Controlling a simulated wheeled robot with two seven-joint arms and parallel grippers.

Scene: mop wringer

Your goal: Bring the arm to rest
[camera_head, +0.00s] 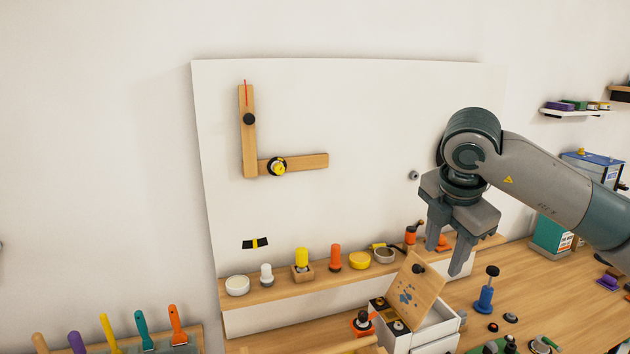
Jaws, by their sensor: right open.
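My right arm (545,180) comes in from the right edge. Its gripper (444,260) points down, open, with nothing between the fingers. It hangs in front of the white board, above a white box (433,328) whose wooden lid (414,290) stands tilted up. From this view I cannot tell how far the fingers are from the lid. My left gripper does not show.
An L-shaped wooden piece (248,135) is on the white board (360,110). A wooden ledge (260,296) below holds several small knobs and pots. A blue stamp-like tool (485,297) stands on the wooden table (560,310). Coloured-handled scrapers (145,330) stand at lower left.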

